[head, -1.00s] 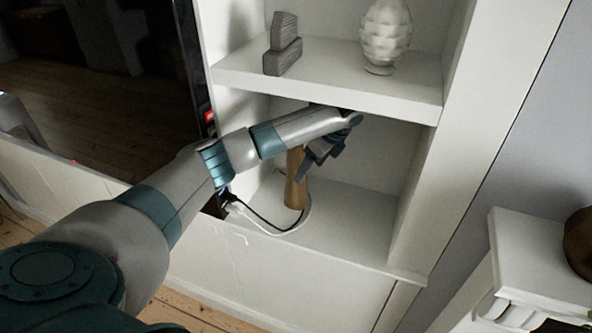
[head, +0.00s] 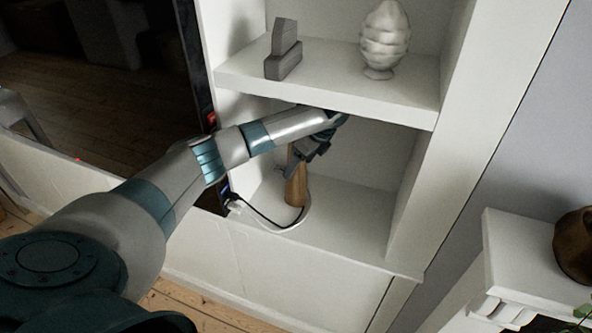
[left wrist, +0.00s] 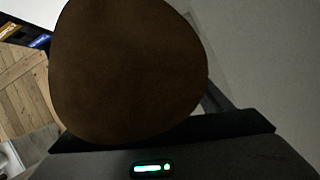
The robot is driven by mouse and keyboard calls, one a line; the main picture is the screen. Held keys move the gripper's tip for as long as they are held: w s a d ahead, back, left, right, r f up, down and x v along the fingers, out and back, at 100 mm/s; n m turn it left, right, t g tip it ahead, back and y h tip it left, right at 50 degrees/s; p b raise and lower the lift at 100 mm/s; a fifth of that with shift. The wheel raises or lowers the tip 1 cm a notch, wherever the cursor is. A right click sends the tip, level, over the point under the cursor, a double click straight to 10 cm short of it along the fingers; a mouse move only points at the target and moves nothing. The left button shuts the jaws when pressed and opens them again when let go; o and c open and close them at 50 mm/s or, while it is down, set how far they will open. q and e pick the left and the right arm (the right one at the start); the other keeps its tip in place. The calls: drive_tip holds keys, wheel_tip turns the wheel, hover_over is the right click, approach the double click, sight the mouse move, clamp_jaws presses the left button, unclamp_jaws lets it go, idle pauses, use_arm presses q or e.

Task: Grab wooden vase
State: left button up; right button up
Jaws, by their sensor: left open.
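The wooden vase (head: 296,188) is a slim brown upright shape on the lower shelf, partly hidden behind my left gripper and wrist. My left gripper (head: 296,163) is open and reaches down at the vase's upper part, under the upper shelf. In the left wrist view a large brown rounded surface, the vase (left wrist: 128,70), fills the middle, very close to the camera. Whether the fingers touch it is not clear. My right gripper is not in view.
The upper shelf (head: 330,93) lies just above my left forearm and holds a grey block ornament (head: 283,55) and a white ribbed vase (head: 385,40). Cables (head: 262,218) lie beside the wooden vase. A dark screen (head: 100,90) stands left. The lower shelf (head: 350,225) is free at right.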

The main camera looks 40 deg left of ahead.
use_arm(q)
drive_tip(key=shift+f, duration=0.25)
idle(0.4)
drive_tip(key=c, duration=1.5)
drive_tip(key=shift+r, duration=0.2)
drive_tip(key=shift+c, duration=0.2)
